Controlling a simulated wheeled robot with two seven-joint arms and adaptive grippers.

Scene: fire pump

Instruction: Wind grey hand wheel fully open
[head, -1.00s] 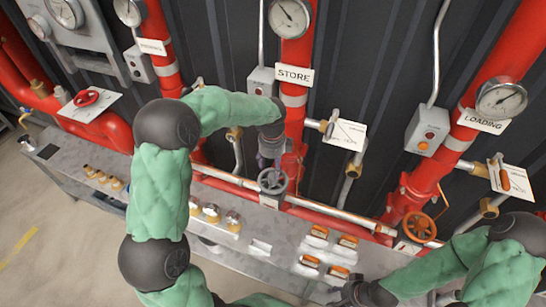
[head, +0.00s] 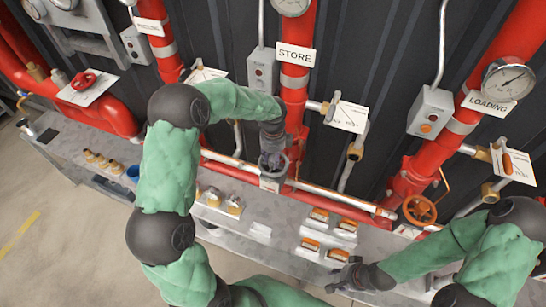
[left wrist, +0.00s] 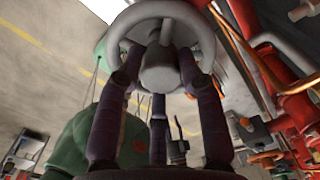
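The grey hand wheel (head: 272,164) sits on the pipework below the STORE sign, largely covered by my left gripper (head: 271,145) in the head view. In the left wrist view the wheel (left wrist: 112,40) shows its round rim and central hub close up. The purple fingers of my left gripper (left wrist: 161,62) reach up to the wheel, spread around the hub; I see no clear clamping on it. My right gripper (head: 345,277) is low over the bench's front, away from the wheel; its finger state is too small to tell.
An orange hand wheel (head: 419,210) is on the right pipe near the LOADING sign (head: 488,104). A red hand wheel (head: 84,81) is at the left. The grey bench (head: 285,240) carries several orange-topped blocks. Pipes and gauges line the dark wall.

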